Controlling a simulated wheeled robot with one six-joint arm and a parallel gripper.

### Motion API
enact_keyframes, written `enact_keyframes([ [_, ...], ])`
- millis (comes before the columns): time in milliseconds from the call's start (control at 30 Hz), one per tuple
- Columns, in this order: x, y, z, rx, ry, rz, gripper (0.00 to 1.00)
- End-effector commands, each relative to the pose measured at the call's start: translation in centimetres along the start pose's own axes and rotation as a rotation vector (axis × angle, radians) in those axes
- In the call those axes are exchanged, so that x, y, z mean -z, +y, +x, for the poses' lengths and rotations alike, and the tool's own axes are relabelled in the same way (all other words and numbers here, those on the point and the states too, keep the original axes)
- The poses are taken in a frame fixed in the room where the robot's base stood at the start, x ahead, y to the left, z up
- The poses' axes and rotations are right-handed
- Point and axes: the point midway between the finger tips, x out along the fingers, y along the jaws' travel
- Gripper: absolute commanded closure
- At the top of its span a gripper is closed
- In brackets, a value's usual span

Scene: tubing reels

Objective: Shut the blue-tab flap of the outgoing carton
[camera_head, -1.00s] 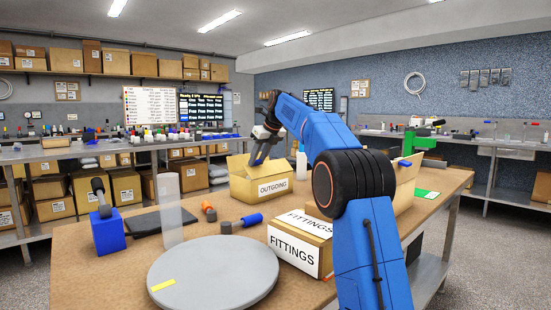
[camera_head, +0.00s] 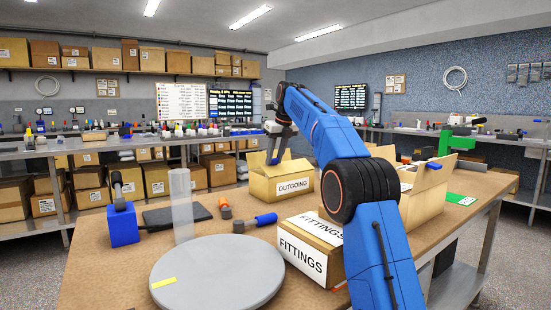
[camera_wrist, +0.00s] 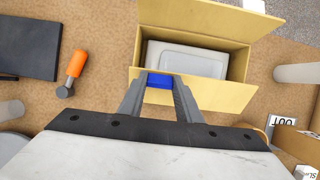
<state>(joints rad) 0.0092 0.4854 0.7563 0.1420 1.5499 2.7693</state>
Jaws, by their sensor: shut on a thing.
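The outgoing carton (camera_head: 293,188) stands open on the table, with its OUTGOING label facing my body camera. In the wrist view, the carton (camera_wrist: 244,62) is open from above, with a pale grey item (camera_wrist: 190,60) inside. The blue tab (camera_wrist: 159,81) is on the edge of the carton's near flap (camera_wrist: 222,95), which stands out away from the opening. My gripper (camera_wrist: 160,84) is shut on the blue tab, one finger on each side. In the head view, my gripper (camera_head: 278,158) is at the carton's left part.
A FITTINGS box (camera_head: 303,258) and another open carton (camera_head: 424,200) stand right of the grey disc (camera_head: 215,275). An orange-handled tool (camera_wrist: 74,69) lies near the carton.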

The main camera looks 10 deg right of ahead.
Motion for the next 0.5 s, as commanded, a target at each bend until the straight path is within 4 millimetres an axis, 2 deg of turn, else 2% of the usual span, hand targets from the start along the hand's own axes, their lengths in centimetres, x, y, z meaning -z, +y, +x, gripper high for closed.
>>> enact_keyframes([
  [33,0.00,-0.01,0.04,0.000,0.000,0.000,0.67],
  [100,0.00,-0.01,0.05,0.000,0.000,0.000,0.50],
  [500,-0.02,-0.04,-0.31,0.000,-0.001,0.000,0.50],
])
